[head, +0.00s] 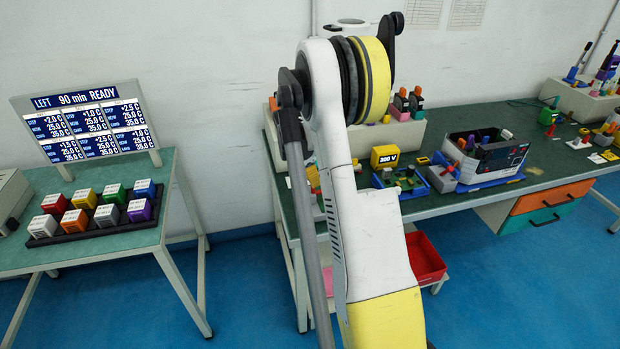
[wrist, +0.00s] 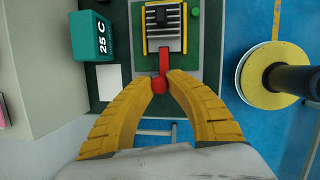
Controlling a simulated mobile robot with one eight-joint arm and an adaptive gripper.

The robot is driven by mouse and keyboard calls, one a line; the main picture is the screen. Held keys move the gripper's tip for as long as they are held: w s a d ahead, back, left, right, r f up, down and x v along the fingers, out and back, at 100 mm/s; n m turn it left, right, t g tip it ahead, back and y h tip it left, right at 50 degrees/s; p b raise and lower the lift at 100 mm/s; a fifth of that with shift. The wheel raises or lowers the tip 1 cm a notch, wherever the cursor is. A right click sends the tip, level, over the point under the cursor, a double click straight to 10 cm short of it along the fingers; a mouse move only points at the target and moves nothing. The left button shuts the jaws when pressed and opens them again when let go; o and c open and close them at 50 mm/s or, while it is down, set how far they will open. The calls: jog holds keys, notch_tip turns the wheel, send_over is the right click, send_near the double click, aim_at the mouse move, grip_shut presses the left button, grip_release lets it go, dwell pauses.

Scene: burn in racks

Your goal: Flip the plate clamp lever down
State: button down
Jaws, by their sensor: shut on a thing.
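In the wrist view, my gripper (wrist: 161,82) has its two yellow fingers closed in around the red ball knob of the plate clamp lever (wrist: 158,84). The lever's short red arm (wrist: 163,62) runs from the knob up to the clamp (wrist: 164,30), a grey ribbed block with a dark top piece, on a green surface. The fingertips meet the knob at its sides; I cannot tell the lever's exact tilt from above. In the head view, my arm hides the gripper, and I cannot make out the clamp or the lever.
A teal block marked 25 C (wrist: 91,36) stands left of the clamp, beside a pale box wall (wrist: 40,60). In the head view, a yellow 300 V block (head: 385,157) and an open instrument box (head: 487,155) stand on the green bench. A red bin (head: 425,258) is below.

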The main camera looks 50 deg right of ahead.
jog(key=shift+d, duration=0.1)
dwell(0.4)
jog(key=c, duration=1.3)
grip_release()
jog(key=v, duration=1.2)
jog(key=shift+s+d, duration=0.15)
jog(key=shift+r, duration=0.1)
